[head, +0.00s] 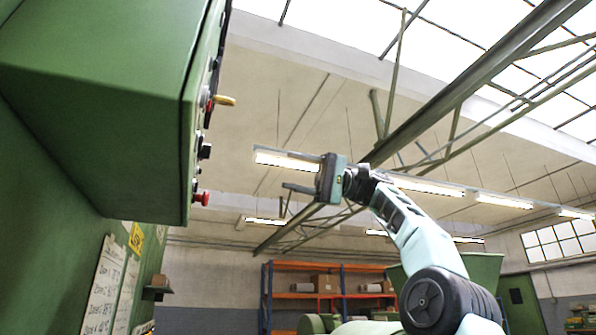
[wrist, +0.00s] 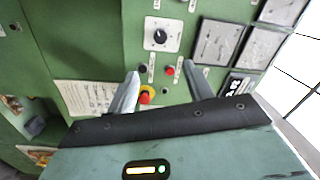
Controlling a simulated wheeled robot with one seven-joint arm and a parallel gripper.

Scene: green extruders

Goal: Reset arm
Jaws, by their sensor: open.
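My gripper (head: 291,173) is raised in the middle of the head view, with its fingers pointing left toward the green machine cabinet (head: 95,110). A clear gap separates the fingers from the cabinet's control side. In the wrist view, the two grey fingers of my gripper (wrist: 161,72) are spread apart with nothing held between them. Behind them is the green control panel (wrist: 100,50). A red button on a yellow base (wrist: 147,95) and a small red button (wrist: 169,71) show between the fingers in that view.
The wrist view also shows a black rotary knob (wrist: 160,36) and dark display screens (wrist: 216,42). In the head view, a red button (head: 201,198) sticks out from the cabinet. An orange and blue shelf (head: 300,266) stands farther back. The space around my gripper looks clear.

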